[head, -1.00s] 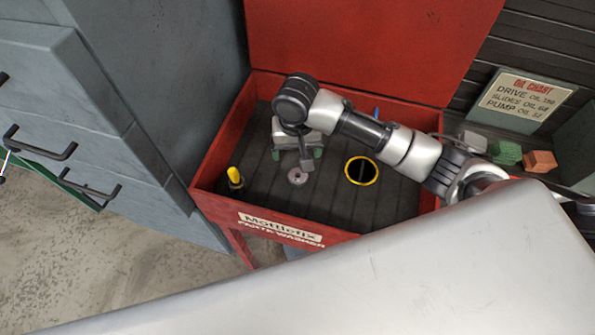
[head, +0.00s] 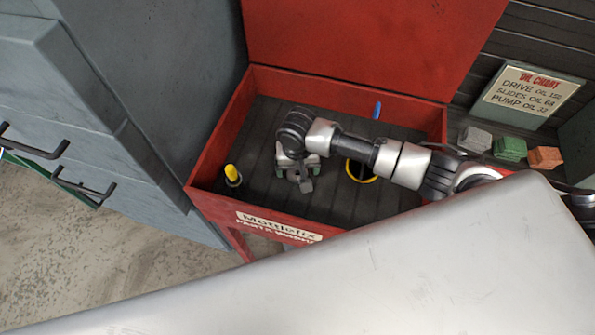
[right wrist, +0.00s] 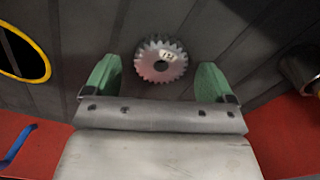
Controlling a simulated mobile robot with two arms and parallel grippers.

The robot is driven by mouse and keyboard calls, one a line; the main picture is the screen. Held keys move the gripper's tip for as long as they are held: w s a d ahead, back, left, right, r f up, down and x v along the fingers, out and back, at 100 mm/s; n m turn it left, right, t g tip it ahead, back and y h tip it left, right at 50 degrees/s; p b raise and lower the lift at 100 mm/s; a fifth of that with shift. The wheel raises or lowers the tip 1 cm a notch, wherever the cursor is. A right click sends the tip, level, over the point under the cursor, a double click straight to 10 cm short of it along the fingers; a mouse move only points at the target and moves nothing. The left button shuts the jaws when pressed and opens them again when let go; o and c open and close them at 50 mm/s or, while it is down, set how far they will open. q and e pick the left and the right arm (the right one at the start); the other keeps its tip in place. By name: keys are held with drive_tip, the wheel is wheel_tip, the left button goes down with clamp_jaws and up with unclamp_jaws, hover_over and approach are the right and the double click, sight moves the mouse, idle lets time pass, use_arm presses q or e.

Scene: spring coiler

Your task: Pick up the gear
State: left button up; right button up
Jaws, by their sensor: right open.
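My left gripper is not in view.
A yellow-handled item (head: 231,173) stands in a holder at the washer's left. A yellow-rimmed round hole (head: 366,179) is right of my gripper, partly behind my arm. A blue item (head: 377,110) is at the back. Grey, green and orange blocks (head: 510,147) sit outside, right.

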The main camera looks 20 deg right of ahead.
drive_tip(key=shift+f, duration=0.45)
drive_tip(key=shift+c, duration=0.3)
drive_tip(key=c, duration=1.2)
drive_tip(key=shift+o, duration=0.2)
drive_tip(key=shift+r, duration=0.15)
